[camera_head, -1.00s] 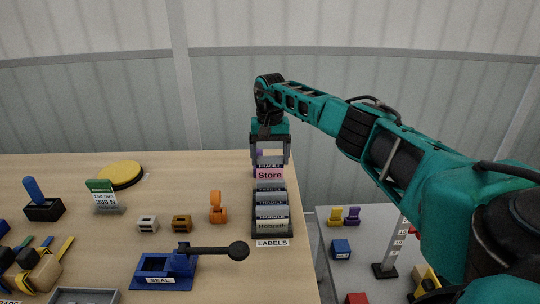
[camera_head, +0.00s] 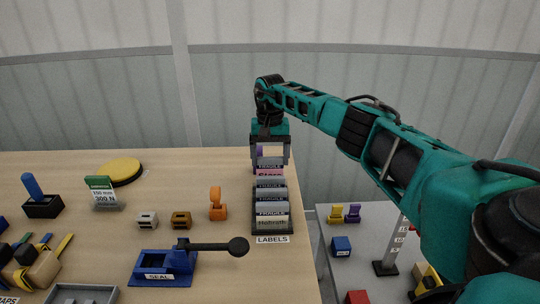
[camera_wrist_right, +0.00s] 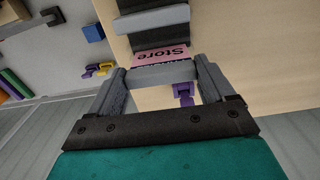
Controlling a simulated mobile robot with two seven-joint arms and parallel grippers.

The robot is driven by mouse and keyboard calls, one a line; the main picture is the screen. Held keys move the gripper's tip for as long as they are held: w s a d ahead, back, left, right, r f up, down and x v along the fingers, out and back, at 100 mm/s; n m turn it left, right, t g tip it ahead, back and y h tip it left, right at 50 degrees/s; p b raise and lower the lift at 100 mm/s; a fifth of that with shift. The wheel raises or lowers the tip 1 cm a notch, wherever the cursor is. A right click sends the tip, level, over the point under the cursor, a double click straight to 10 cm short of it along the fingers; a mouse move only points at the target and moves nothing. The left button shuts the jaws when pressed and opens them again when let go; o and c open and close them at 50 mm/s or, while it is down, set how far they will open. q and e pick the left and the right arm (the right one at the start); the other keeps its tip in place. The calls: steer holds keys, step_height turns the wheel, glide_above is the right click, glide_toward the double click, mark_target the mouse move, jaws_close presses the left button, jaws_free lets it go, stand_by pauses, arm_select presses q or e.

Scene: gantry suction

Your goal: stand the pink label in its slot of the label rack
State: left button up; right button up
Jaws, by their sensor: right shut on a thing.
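The pink label (camera_head: 270,174), marked Store, is at the far end of the label rack (camera_head: 289,226). Its lower part is hidden behind the grey label in front. It also shows in the right wrist view (camera_wrist_right: 162,55), just beyond the fingers. My right gripper (camera_head: 270,161) points down over the rack's far end, one finger on each side, shut on the pink label. In the wrist view, a grey bar spans between the fingers of that gripper (camera_wrist_right: 162,76). Whether the label's foot touches the slot floor is hidden. My left gripper is not in view.
Several grey labels (camera_head: 271,198) stand in the rack in front of the pink one. A blue sealer (camera_head: 165,264) with a black-knobbed lever (camera_head: 238,247) and an orange piece (camera_head: 217,204) are to the left. The table's right edge runs close to the rack.

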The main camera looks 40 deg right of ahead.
steer(key=shift+f+b, duration=0.95)
steer(key=shift+f, duration=0.45)
steer(key=o, duration=0.9)
steer(key=shift+r, duration=0.1)
step_height(320, 180, up, 13)
steer(key=shift+f+p, duration=0.1)
steer(key=shift+p, duration=0.35)
